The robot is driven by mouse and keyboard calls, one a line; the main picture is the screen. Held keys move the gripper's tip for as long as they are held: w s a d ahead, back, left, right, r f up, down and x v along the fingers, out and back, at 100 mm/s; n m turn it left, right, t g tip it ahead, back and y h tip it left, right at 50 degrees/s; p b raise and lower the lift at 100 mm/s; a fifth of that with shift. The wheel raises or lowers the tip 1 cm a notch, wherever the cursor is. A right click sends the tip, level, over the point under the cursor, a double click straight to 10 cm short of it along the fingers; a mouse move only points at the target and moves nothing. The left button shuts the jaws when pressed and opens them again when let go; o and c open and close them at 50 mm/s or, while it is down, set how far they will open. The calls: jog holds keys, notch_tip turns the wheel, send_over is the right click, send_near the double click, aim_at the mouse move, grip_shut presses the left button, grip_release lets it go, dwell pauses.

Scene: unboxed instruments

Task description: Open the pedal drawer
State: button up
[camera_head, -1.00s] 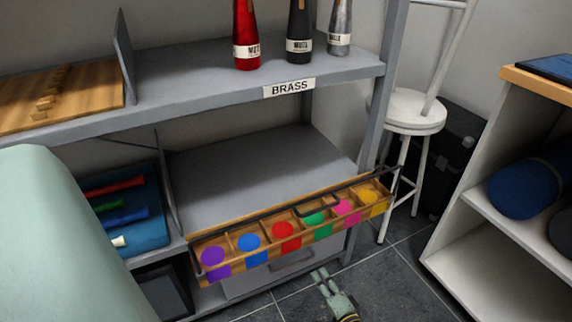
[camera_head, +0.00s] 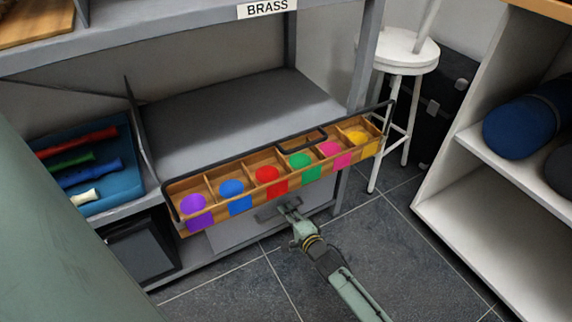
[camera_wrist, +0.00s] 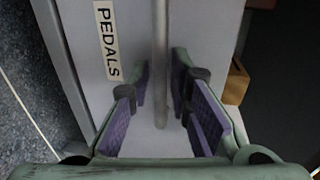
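The pedal drawer is a grey front (camera_head: 232,236) low under the shelf, below the row of coloured compartments, and it looks shut. In the wrist view its pale front (camera_wrist: 205,30) carries a "PEDALS" label (camera_wrist: 107,42). Its bar handle (camera_wrist: 160,50) runs upright through the middle of the wrist view. My gripper (camera_wrist: 160,82) is open, with one purple-padded finger on each side of the bar and gaps between pads and bar. In the head view my gripper (camera_head: 287,209) is at the drawer front, and it partly hides the handle.
A wooden tray (camera_head: 245,163) with several coloured compartments juts out just above the drawer. A white stool (camera_head: 398,55) and a black case (camera_head: 440,95) stand at the back right. A white shelf unit (camera_head: 470,215) is at the right. The tiled floor (camera_head: 400,235) before the drawer is clear.

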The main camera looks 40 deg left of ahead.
jog(key=shift+w+a+f, duration=0.1)
jog(key=shift+w+a, duration=0.05)
jog(key=shift+a, duration=0.3)
grip_shut()
dwell(0.5)
